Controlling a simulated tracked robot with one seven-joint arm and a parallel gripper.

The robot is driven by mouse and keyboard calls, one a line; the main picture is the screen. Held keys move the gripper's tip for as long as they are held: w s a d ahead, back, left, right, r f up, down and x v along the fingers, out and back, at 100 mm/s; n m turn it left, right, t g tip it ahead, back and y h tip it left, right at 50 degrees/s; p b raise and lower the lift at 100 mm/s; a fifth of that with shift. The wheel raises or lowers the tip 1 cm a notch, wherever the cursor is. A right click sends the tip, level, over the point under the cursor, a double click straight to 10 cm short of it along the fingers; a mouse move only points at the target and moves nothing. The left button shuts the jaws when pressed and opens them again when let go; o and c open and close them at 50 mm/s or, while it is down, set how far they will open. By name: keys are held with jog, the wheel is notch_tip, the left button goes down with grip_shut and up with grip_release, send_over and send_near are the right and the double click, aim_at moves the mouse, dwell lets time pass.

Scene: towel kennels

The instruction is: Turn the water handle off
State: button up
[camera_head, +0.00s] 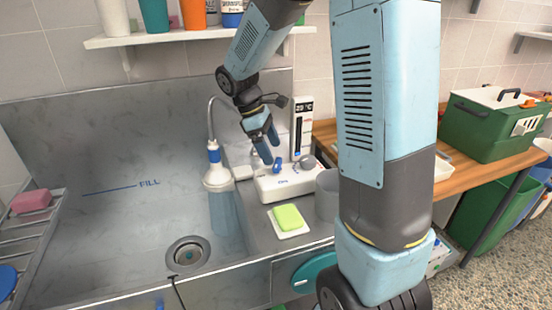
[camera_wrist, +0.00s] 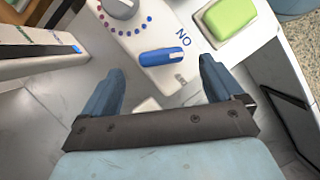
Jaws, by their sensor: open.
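The water handle is a small blue lever (camera_wrist: 166,56) on a white control box (camera_head: 288,183), with "ON" printed beside it. In the head view the blue handle (camera_head: 277,165) stands near my fingertips. My gripper (camera_head: 267,155) is open and points down at the box. In the wrist view its two blue fingers (camera_wrist: 160,80) lie to either side of the handle, apart from it, with nothing between them. Water runs from the white shower head (camera_head: 216,177) into the steel sink (camera_head: 135,170).
A grey temperature knob (camera_wrist: 121,6) with red and blue dots sits beside the handle. A green sponge (camera_head: 288,217) lies on a white dish in front of the box. A thermometer panel (camera_head: 302,128) stands behind. A grey cup (camera_head: 327,195) is at the right.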

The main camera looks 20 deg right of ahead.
aim_at(277, 162)
jog(key=shift+x, duration=2.05)
jog(key=c, duration=1)
jog(key=shift+c, duration=0.2)
